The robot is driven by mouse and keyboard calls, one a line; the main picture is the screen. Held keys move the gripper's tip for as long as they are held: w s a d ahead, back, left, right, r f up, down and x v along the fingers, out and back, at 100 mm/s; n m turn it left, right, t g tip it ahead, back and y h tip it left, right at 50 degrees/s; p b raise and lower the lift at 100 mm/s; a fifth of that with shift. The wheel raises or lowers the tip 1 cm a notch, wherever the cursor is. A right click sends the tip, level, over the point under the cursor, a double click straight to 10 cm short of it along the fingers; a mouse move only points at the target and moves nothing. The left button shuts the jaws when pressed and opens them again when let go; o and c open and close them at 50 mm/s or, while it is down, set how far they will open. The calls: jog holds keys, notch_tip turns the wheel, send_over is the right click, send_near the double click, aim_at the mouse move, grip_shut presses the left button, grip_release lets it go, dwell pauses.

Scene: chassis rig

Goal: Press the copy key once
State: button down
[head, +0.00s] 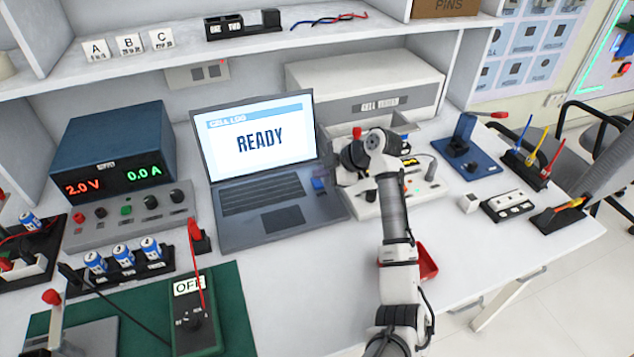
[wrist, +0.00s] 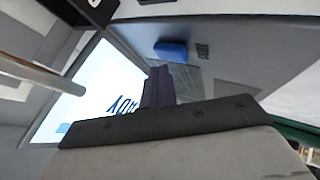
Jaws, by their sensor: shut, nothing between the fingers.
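The blue copy key (head: 319,184) sits at the right side of the keyboard deck of an open laptop (head: 240,228). In the wrist view the blue key (wrist: 171,50) shows beyond my fingertips, with small dark lettering beside it that I cannot read. My gripper (wrist: 158,76) is shut with nothing in it, and its fingers appear apart from the key. In the head view my wrist hangs over the laptop's right edge, just above and right of the key, and mostly hides the fingers.
The laptop screen (head: 261,138) reads READY and stands upright close to my gripper. A light-coloured fixture (head: 421,188) with small parts is under and right of my wrist. A red tray (head: 427,263) lies beside my arm. A power supply (head: 118,150) stands left.

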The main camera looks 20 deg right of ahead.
jog(key=shift+s+a+f+b, duration=0.15)
jog(key=shift+f+b, duration=0.25)
jog(key=shift+b, duration=0.1)
jog(key=shift+s+a+f+b, duration=0.15)
jog(key=shift+f+b, duration=0.25)
jog(key=shift+b, duration=0.1)
dwell(0.5)
jog(key=shift+a+f+b, duration=0.1)
jog(key=shift+a+b, duration=0.1)
jog(key=shift+b, duration=0.3)
dwell(0.4)
dwell(0.4)
jog(key=shift+d+r+p, duration=0.2)
jog(key=shift+r+p, duration=0.5)
jog(key=shift+r, duration=0.85)
jog(key=shift+w+a+r+p, duration=0.2)
jog(key=shift+w+a+p, duration=0.1)
jog(key=shift+p, duration=0.1)
jog(key=shift+w+a+r, duration=0.1)
jog(key=shift+w+a, duration=0.05)
jog(key=shift+w, duration=0.3)
jog(key=shift+d+r+p, duration=0.1)
jog(key=shift+d+p, duration=0.1)
jog(key=shift+p, duration=0.1)
jog(key=shift+s+d+r, duration=0.15)
jog(key=shift+d, duration=0.15)
